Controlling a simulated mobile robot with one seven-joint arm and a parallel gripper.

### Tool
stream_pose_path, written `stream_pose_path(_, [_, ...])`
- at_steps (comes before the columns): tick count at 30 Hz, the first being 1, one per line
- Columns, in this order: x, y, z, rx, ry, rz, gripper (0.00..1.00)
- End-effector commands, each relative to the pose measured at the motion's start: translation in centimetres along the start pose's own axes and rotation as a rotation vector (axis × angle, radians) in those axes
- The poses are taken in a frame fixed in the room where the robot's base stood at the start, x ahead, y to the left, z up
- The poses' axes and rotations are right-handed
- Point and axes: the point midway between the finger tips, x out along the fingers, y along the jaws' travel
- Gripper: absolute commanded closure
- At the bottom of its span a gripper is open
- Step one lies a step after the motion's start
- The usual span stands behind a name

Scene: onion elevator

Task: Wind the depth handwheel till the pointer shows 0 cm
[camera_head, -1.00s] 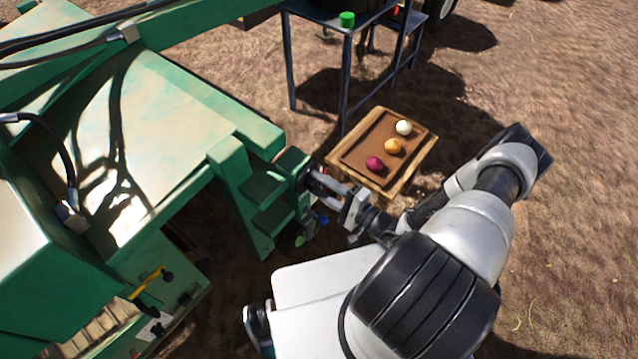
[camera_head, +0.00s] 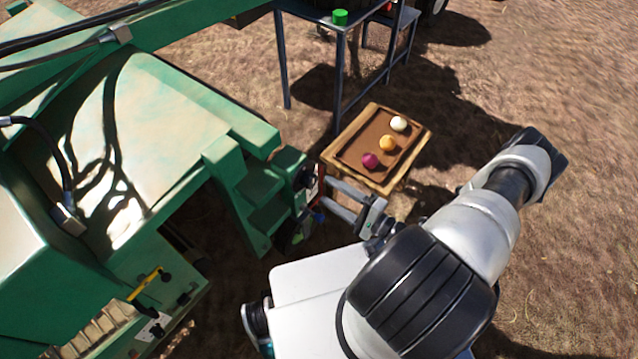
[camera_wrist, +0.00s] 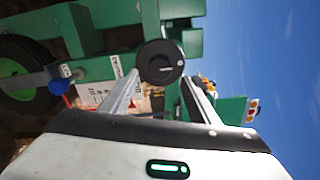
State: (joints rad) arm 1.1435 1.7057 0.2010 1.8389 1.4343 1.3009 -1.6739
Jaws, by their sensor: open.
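The depth handwheel (camera_wrist: 160,62) is a round black disc with a pale mark on its face. In the wrist view it lies ahead of and between my fingertips. In the head view the handwheel (camera_head: 306,178) is a small dark shape on the green machine's side. My gripper (camera_head: 326,194) is open, with its two fingers pointing at the wheel and a small gap before it. In the wrist view my gripper (camera_wrist: 160,88) shows nothing held. A white plate with dark print (camera_wrist: 112,85) is partly hidden behind the left finger. The pointer's reading cannot be made out.
A wooden tray (camera_head: 408,160) with three onions is close beyond my gripper. A dark metal table (camera_head: 338,75) with a green button (camera_head: 340,17) stands behind. Dry ground to the right is open.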

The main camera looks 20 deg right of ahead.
Motion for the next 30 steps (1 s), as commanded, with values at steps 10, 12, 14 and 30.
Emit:
stream_pose_path(10, [-8.2,0.0,-0.1,-0.001,0.004,0.001,0.45])
stream_pose_path(12, [-9.3,0.0,-0.1,0.000,0.003,0.001,0.45])
stream_pose_path(14, [-10.1,0.0,-0.1,-0.001,0.003,0.000,0.45])
stream_pose_path(30, [-11.2,0.0,-0.1,0.000,0.000,0.001,0.45])
